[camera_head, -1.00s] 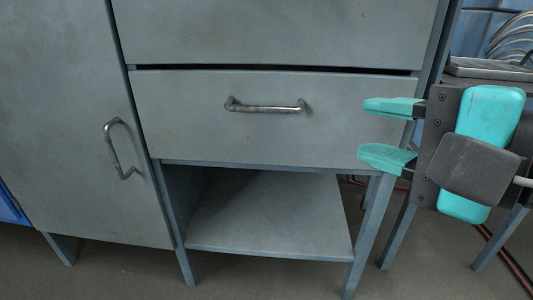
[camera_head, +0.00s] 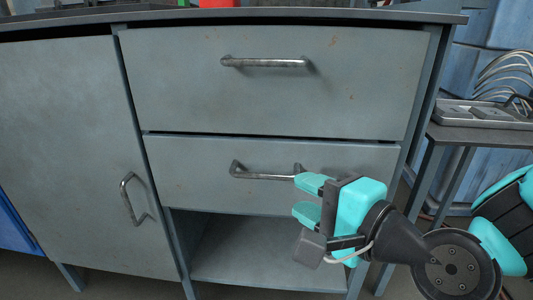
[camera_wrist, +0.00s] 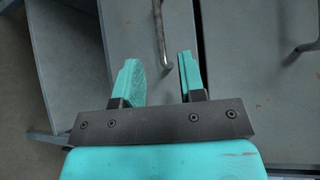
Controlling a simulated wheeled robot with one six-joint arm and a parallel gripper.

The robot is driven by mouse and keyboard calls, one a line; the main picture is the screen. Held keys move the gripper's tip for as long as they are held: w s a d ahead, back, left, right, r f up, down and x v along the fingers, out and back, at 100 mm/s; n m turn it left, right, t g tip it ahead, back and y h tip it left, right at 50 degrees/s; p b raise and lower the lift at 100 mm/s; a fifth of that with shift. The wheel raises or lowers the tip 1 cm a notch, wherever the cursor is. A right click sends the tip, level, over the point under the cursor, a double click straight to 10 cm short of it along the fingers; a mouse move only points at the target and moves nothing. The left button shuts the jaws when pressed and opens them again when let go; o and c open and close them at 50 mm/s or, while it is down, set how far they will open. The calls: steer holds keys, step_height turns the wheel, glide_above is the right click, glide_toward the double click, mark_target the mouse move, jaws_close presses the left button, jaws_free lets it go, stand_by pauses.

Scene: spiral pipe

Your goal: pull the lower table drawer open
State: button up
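The lower drawer (camera_head: 220,185) is a grey metal front, flush with the table front, and it looks shut. Its metal bar handle (camera_head: 262,176) runs level across it. My gripper (camera_head: 303,197) is open, at the handle's right end, with its upper teal finger partly covering that end. In the wrist view the handle (camera_wrist: 160,35) extends into the gap between the two teal fingers (camera_wrist: 157,60), with a gap to each finger. I cannot tell how deep the handle sits between them.
The upper drawer (camera_head: 270,100) with its own handle (camera_head: 265,62) is shut above. A cabinet door (camera_head: 70,150) with a handle (camera_head: 130,198) is at the left. An open shelf (camera_head: 240,255) lies below. A side table (camera_head: 480,135) with a metal tray stands at the right.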

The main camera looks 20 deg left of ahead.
mark_target(269, 178)
steer(key=x, duration=0.9)
steer(key=shift+w+a+p, duration=0.1)
steer(key=shift+a+p, duration=0.1)
steer(key=shift+p, duration=0.15)
steer(key=shift+c, duration=0.2)
jaws_close()
